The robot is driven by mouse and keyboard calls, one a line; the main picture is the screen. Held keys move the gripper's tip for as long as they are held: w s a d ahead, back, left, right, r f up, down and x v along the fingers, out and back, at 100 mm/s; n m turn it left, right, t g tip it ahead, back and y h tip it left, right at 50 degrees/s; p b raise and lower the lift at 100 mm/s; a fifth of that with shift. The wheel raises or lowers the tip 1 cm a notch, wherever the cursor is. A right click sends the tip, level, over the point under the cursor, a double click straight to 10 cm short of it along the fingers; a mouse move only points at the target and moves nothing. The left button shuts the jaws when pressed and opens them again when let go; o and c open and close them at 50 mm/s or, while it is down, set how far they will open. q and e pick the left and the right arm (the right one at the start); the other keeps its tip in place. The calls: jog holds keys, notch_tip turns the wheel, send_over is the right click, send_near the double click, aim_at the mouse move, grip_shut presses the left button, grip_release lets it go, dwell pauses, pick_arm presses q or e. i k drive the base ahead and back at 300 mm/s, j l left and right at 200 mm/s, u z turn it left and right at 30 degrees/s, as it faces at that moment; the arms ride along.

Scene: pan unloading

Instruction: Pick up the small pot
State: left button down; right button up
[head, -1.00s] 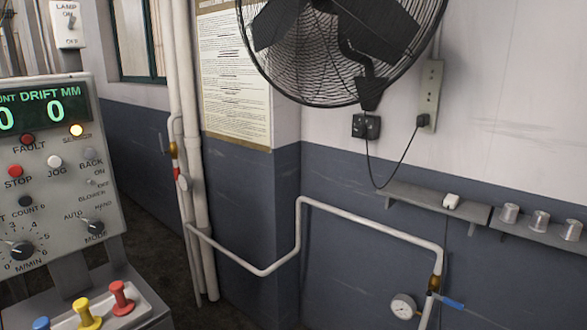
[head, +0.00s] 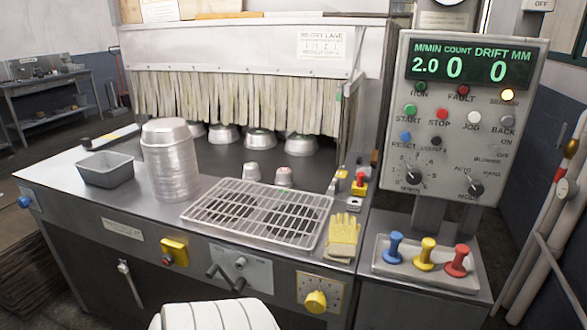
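Two small metal pots stand upside down on the machine's steel bed just behind the wire rack, one left (head: 252,172) and one right (head: 284,176). Larger upside-down pans, such as a dark-rimmed one (head: 260,140) and one further right (head: 301,145), stand behind them at the strip curtain (head: 240,102), which partly hides them. I cannot tell which pot is meant by the small pot. Neither of my grippers shows in the head view.
A tall stack of pans (head: 170,165) and a grey tin (head: 106,169) stand on the left. The wire rack (head: 258,213) fills the front middle. Yellow gloves (head: 343,236) lie right of it. A control panel (head: 458,125) and colored knobs (head: 427,253) stand at the right.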

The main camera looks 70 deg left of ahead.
aim_at(284, 179)
jog(key=u, duration=2.45)
